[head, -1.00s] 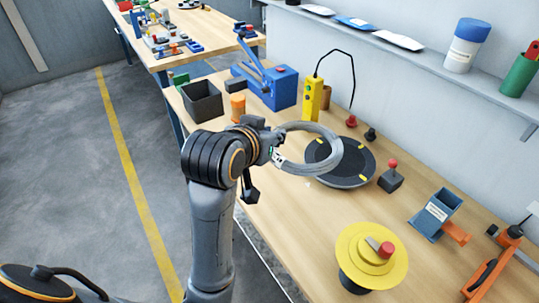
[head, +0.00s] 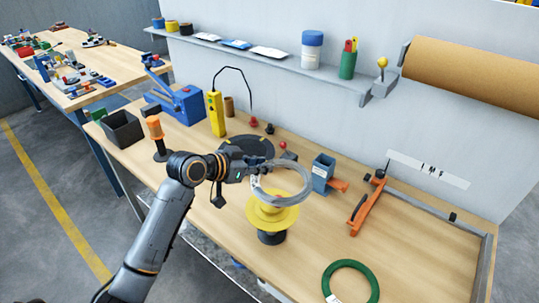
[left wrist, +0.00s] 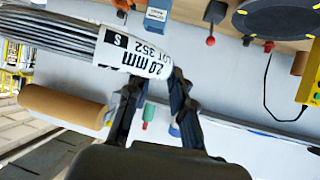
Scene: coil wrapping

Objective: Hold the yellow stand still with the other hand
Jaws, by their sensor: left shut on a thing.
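The yellow stand (head: 271,218) is a round yellow flange on a dark base, standing on the workbench near its front edge. My left gripper (head: 256,168) is shut on a grey wire coil (head: 304,199), gripping its left side. In the head view the coil overlaps the top of the stand; it seems held above it, but I cannot tell whether they touch. In the left wrist view the coil (left wrist: 60,38) carries a white label (left wrist: 133,50) reading 2.0 mm, beside the gripper fingers (left wrist: 160,80). No hand is seen on the stand. My right gripper is not in view.
A black turntable (head: 235,150) lies behind my left gripper. A blue box (head: 322,172) and an orange tool (head: 368,205) stand to the right. A green coil (head: 350,264) lies at the front right. The bench between the orange tool and green coil is clear.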

